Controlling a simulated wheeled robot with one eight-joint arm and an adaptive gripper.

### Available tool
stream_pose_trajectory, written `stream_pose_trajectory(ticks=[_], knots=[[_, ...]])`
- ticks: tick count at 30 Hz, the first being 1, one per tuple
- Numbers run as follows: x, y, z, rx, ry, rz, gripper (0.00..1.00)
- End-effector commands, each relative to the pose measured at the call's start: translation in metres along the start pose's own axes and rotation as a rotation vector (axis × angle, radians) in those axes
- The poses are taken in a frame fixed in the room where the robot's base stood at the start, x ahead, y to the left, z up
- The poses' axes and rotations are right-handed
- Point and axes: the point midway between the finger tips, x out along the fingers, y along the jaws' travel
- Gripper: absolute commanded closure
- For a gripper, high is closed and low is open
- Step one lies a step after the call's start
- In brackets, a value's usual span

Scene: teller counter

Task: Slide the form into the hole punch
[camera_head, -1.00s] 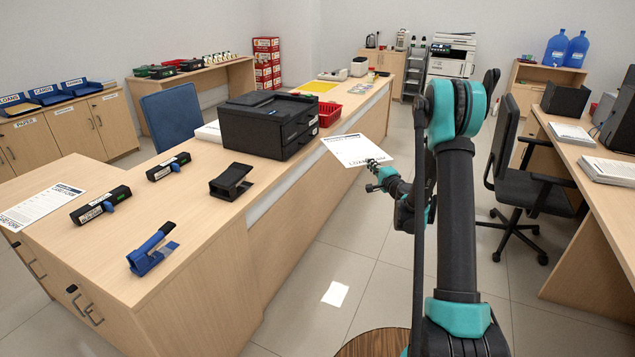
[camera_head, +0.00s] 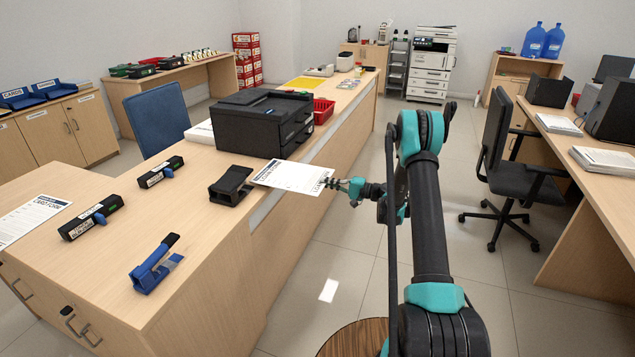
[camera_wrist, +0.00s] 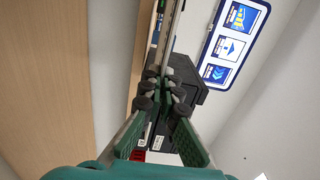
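The form (camera_head: 292,176) is a white printed sheet with a dark heading strip. It is held out flat over the counter's right edge, and its left end is close to the black hole punch (camera_head: 231,186). I cannot tell whether they touch. My gripper (camera_head: 333,184) is shut on the form's right edge, right of the punch. In the wrist view the gripper fingertips (camera_wrist: 161,92) close on the form (camera_wrist: 171,40), seen nearly edge-on as a thin strip. The punch stands on the counter (camera_head: 205,235).
A black printer (camera_head: 262,122) stands behind the punch, with a red basket (camera_head: 322,110) beside it. A blue stapler-like tool (camera_head: 155,264) and two black label-bearing devices (camera_head: 90,217) lie to the left. Another sheet (camera_head: 30,218) lies far left. Open floor lies right of the counter.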

Motion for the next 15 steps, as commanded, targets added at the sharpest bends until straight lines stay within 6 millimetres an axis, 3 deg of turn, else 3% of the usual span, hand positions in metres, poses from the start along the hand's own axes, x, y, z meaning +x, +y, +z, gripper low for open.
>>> stream_pose_trajectory(ticks=[7,15], knots=[[0.007,0.001,0.0,0.0,0.0,0.0,1.0],[0.031,0.004,0.0,0.0,0.0,0.0,1.0]])
